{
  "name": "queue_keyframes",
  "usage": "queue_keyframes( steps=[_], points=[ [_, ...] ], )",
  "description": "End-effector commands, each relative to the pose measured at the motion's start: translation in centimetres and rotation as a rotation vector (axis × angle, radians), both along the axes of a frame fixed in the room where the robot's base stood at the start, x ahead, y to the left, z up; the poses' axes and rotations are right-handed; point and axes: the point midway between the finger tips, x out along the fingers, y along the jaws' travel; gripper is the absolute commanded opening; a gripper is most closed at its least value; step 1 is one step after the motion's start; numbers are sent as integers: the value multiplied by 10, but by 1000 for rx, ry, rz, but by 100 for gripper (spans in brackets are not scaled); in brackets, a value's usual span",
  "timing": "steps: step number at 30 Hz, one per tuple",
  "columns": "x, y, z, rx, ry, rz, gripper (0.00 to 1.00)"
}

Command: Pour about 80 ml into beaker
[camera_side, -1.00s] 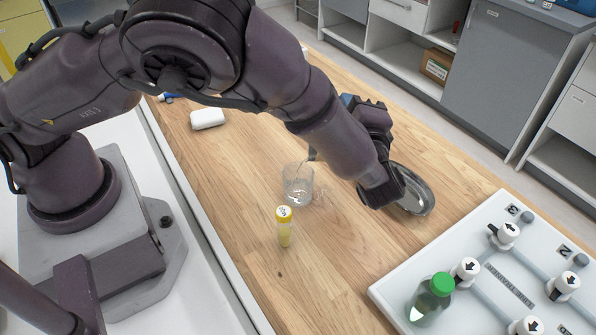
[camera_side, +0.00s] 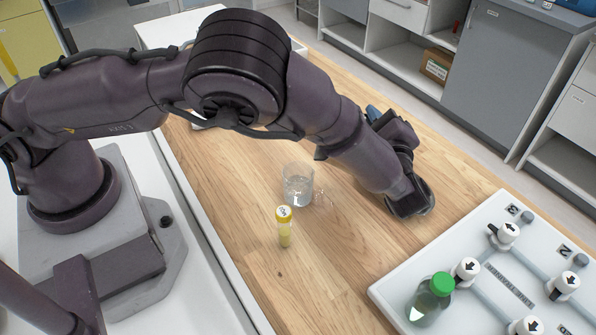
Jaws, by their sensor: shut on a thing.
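A clear glass beaker (camera_side: 298,186) stands upright on the wooden bench, left of my forearm. It looks to hold some clear liquid, but the level is hard to read. My gripper (camera_side: 388,128) is behind my forearm and wrist, right of and beyond the beaker. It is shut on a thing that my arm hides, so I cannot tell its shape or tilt. No stream into the beaker shows.
A white panel (camera_side: 385,290) with several valve knobs and a green-capped bottle (camera_side: 431,298) is at right. Bare bench lies between vial and panel.

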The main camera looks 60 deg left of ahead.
Motion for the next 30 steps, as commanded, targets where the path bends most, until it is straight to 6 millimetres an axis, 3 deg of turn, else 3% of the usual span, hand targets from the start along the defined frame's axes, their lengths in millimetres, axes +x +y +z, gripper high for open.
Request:
queue_keyframes(
  steps=[8,30],
  points=[
    [10,-4,-17,70,145,0,0],
    [10,-5,-17,74,153,0,0]
  ],
)
